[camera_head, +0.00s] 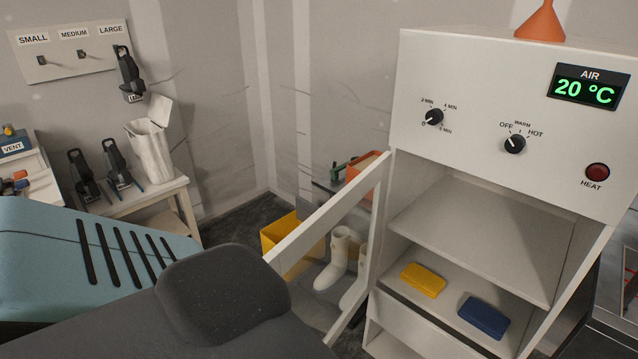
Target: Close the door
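The door (326,211) has a white frame around a clear pane. It stands open at the left side of the white cabinet (470,85), swung out toward the front left. White boots and a yellow box show through or behind it. The cabinet's opening is uncovered. Inside, a yellow block (423,280) and a blue block (484,318) lie on the lower shelf. Neither of my grippers is in view.
The cabinet front carries two knobs, a red button (597,172) and a display (588,89) reading 20 °C. An orange funnel (541,22) stands on top. A yellow box (281,238) and white boots (338,258) are behind the door. A bench (150,197) stands at left.

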